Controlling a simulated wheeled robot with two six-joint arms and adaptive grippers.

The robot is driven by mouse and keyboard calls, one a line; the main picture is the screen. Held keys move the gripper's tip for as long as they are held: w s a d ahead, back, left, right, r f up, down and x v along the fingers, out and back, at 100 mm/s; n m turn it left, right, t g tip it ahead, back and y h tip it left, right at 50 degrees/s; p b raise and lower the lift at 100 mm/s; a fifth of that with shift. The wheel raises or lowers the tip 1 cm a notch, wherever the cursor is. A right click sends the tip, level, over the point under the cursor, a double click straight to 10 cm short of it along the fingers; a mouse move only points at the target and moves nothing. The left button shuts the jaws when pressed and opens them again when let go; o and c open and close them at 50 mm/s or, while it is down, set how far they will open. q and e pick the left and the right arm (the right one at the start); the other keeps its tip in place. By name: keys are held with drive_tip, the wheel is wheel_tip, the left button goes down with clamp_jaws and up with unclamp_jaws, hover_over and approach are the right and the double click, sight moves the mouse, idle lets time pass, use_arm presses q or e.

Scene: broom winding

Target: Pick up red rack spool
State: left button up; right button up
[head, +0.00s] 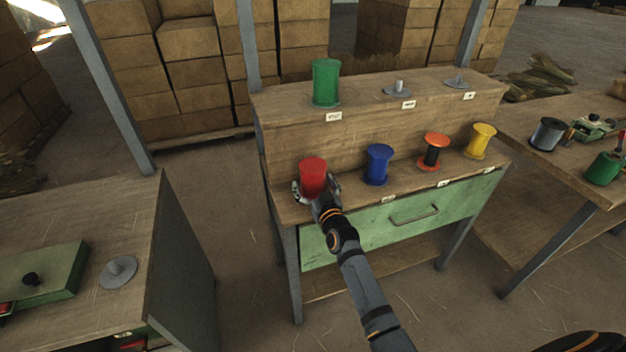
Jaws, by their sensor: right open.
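The red spool (312,175) stands upright at the left end of the lower shelf of the wooden rack (350,142). My right gripper (315,188) is at the red spool, with one finger on its left side and one on its right. The jaws are open around its lower part; whether a finger touches it I cannot tell. The gripper hides the front of the spool's base. My left gripper is not in view.
On the same shelf stand a blue spool (378,164), close to my right gripper, an orange and black spool (434,151) and a yellow spool (480,141). A green spool (326,83) stands above. A green drawer (405,219) is below. Side tables flank the rack.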

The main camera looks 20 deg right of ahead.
sight(324, 167)
drive_tip(key=c, duration=1.5)
drive_tip(key=shift+r, duration=0.1)
drive_tip(key=shift+r, duration=0.25)
wheel_tip(324, 167, up, 2)
drive_tip(key=shift+r+p, duration=0.25)
drive_tip(key=shift+p, duration=0.8)
drive_tip(key=s+r, duration=0.1)
drive_tip(key=s+d+r+p, duration=0.1)
drive_tip(key=r, duration=0.1)
drive_tip(key=s+d+r+p, duration=0.1)
drive_tip(key=s+r, duration=0.1)
drive_tip(key=shift+r, duration=0.25)
drive_tip(key=s+d+r, duration=0.1)
drive_tip(key=s, duration=0.2)
drive_tip(key=s+d+r, duration=0.1)
drive_tip(key=s+r, duration=0.1)
drive_tip(key=s+d+r, duration=0.1)
drive_tip(key=s+d, duration=0.1)
drive_tip(key=s, duration=0.1)
drive_tip(key=shift+s+r, duration=0.2)
drive_tip(key=shift+s, duration=0.15)
